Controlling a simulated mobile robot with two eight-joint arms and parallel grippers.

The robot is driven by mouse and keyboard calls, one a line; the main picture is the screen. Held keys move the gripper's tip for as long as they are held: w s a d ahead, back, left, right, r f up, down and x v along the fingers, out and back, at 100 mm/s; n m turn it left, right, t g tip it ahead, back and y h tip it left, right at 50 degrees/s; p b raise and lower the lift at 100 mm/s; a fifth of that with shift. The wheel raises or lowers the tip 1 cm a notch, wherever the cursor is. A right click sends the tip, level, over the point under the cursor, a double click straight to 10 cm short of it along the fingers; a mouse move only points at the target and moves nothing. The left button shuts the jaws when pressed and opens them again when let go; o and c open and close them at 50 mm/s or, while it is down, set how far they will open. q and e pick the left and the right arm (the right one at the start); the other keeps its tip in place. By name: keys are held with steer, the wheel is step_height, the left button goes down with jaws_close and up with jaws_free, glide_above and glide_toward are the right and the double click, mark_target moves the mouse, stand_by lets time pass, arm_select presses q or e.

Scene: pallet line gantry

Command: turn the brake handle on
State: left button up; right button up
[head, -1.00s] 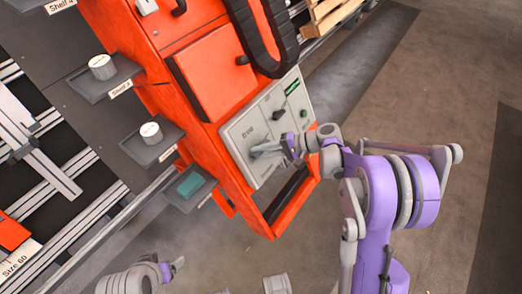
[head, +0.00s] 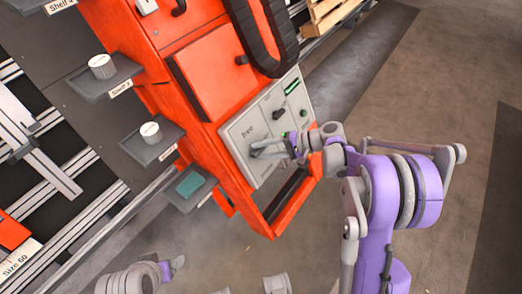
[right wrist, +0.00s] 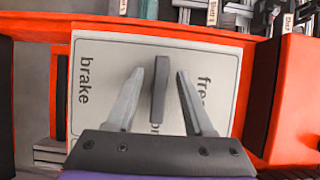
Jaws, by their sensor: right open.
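The brake handle (right wrist: 160,88) is a dark grey bar on a pale panel (right wrist: 220,45), seen in the right wrist view. It stands upright in that picture, between the word "brake" at left and the partly covered word "free" at right. My right gripper (right wrist: 158,78) is open, with one finger on each side of the handle and a visible gap to each. In the head view my right gripper (head: 270,149) is at the lower panel (head: 240,128) of the orange machine; the handle is hard to make out there. My left gripper (head: 177,264) is low at left, far from the panel, its jaws unclear.
A black cable chain (head: 262,45) hangs above. Small shelves (head: 152,150) with white cylinders stand at left. Floor at right is clear.

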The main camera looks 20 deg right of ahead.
arm_select(q)
steer(key=shift+r+p, duration=0.6)
steer(key=shift+r, duration=0.2)
arm_select(e)
steer(key=v, duration=1)
steer(key=shift+a, duration=0.1)
steer(key=s+a+n+g+h, duration=0.2)
steer(key=s+a+h, duration=0.5)
steer(key=s, duration=0.4)
steer(key=s+n+t+h, duration=0.2)
steer(key=s+n+h, duration=0.3)
steer(key=s, duration=0.8)
arm_select(q)
step_height(320, 180, up, 18)
steer(key=w+p, duration=0.2)
steer(key=p, duration=1.3)
steer(key=shift+f+t+p, duration=0.2)
steer(key=shift+t+p, duration=0.15)
steer(key=shift+t, duration=0.05)
arm_select(e)
step_height(320, 180, up, 17)
steer(key=w+d, duration=0.1)
steer(key=shift+w+d+t, duration=0.15)
steer(key=shift+w+t, duration=0.25)
steer(key=shift+f, duration=0.15)
